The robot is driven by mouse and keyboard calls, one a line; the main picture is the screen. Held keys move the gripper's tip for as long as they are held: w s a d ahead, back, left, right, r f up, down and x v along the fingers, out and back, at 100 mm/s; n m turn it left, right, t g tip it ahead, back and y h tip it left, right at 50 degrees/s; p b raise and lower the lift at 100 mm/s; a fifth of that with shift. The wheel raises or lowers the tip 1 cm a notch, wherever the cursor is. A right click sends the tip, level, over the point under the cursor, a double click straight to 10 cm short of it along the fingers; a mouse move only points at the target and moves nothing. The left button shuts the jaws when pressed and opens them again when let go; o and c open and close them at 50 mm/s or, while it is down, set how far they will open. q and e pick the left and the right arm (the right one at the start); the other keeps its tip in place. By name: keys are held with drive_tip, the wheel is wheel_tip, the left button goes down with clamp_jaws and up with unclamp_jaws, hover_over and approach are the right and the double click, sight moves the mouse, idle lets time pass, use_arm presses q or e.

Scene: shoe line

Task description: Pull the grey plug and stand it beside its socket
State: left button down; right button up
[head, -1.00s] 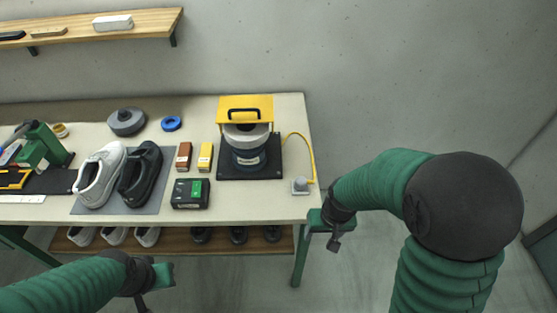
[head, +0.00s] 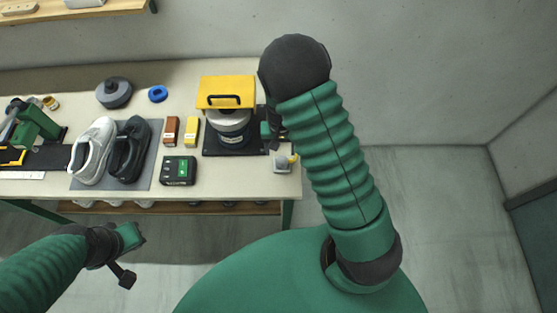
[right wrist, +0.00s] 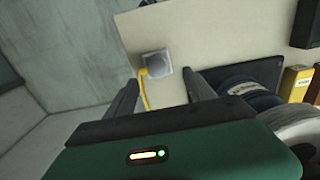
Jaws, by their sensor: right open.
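The grey plug (head: 281,160) sits on its pale square socket (head: 282,170) at the table's front right corner. A yellow cord leaves it. In the right wrist view the plug (right wrist: 156,62) is beyond the fingertips, with the cord (right wrist: 145,92) running back between the fingers. My right gripper (head: 270,132) is open and empty, behind the plug and beside the yellow-topped machine, apart from the plug. Its fingers (right wrist: 163,84) show spread in the wrist view. My left gripper (head: 135,240) hangs in front of the table; its jaws are too unclear to tell.
The machine with a yellow top (head: 227,90) stands left of my right gripper on a black base. A green-black box (head: 178,171), brown and yellow boxes and a pair of shoes (head: 93,150) lie further left. The table's right edge is close to the socket.

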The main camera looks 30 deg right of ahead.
sight(281, 159)
drive_tip(key=shift+f, duration=0.4)
drive_tip(key=f+b, duration=0.1)
drive_tip(key=d+f+b, duration=0.1)
drive_tip(key=f+b, duration=0.2)
drive_tip(key=f, duration=0.1)
drive_tip(key=shift+w+d, duration=0.25)
drive_tip(key=shift+d, duration=0.1)
drive_tip(key=f+b, duration=0.2)
drive_tip(key=f, duration=0.1)
drive_tip(key=shift+s+a+b, duration=0.15)
drive_tip(key=shift+a+b, duration=0.1)
drive_tip(key=shift+b, duration=0.15)
drive_tip(key=shift+a+f, duration=0.25)
drive_tip(key=shift+a, duration=0.05)
drive_tip(key=shift+d, duration=0.4)
drive_tip(key=shift+a, duration=0.25)
use_arm(q)
drive_tip(key=s+x, duration=0.1)
drive_tip(key=x, duration=0.6)
drive_tip(key=shift+d, duration=0.3)
use_arm(e)
drive_tip(key=shift+a, duration=0.2)
use_arm(q)
drive_tip(key=shift+d+f, duration=0.1)
drive_tip(key=shift+d, duration=0.1)
use_arm(e)
drive_tip(key=shift+d, duration=0.15)
